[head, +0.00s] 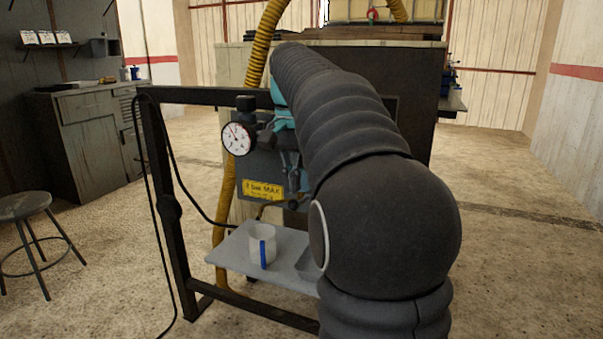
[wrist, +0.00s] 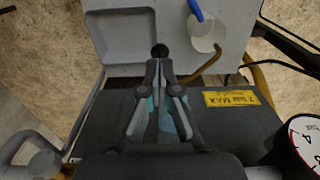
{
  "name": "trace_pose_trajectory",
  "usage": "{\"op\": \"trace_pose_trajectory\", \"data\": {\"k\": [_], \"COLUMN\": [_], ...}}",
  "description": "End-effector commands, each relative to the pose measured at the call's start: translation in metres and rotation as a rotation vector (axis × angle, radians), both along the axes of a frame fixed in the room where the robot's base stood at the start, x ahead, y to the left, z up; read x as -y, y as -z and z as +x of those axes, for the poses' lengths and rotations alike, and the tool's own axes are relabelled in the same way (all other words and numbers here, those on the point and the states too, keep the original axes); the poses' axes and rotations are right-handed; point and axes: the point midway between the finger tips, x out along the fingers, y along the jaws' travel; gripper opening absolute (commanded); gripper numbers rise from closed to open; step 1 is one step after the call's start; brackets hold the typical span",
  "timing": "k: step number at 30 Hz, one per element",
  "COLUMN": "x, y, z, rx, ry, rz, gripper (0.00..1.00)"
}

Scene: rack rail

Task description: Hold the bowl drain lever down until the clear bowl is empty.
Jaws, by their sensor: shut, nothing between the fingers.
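My gripper (head: 293,190) is in front of the panel with the yellow label, its fingers pointing down. In the wrist view my gripper (wrist: 160,64) is shut and empty. A round black knob (wrist: 160,50), perhaps the end of the drain lever, shows just beyond the fingertips; I cannot tell whether they touch it. Teal parts show around and between the fingers. The clear bowl and its liquid level cannot be made out; my gripper and arm cover that area. A whitish cup (head: 257,240) with a blue strip stands on the grey tray (head: 228,252) below.
A pressure gauge (head: 236,139) sits left of my gripper, above the yellow label (head: 262,190). A thin tube (wrist: 207,65) runs toward the cup. The dark frame post (head: 168,210), a black cable and a yellow hose (head: 228,200) stand at the left. Open floor lies around the rack.

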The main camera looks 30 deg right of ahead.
Motion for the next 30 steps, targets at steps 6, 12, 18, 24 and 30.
{"op": "trace_pose_trajectory", "data": {"k": [6,12,18,24,30], "x": [0.000,0.000,0.000,0.000,0.000], "y": [0.000,0.004,0.010,0.016,0.022], "z": [0.000,0.000,0.000,0.000,0.000], "rx": [0.000,0.000,-0.001,-0.001,0.000], "ry": [0.000,0.000,0.000,0.000,0.000], "rz": [0.000,0.000,0.001,0.000,0.000], "gripper": [0.00,0.00,0.00,0.00,0.00]}}
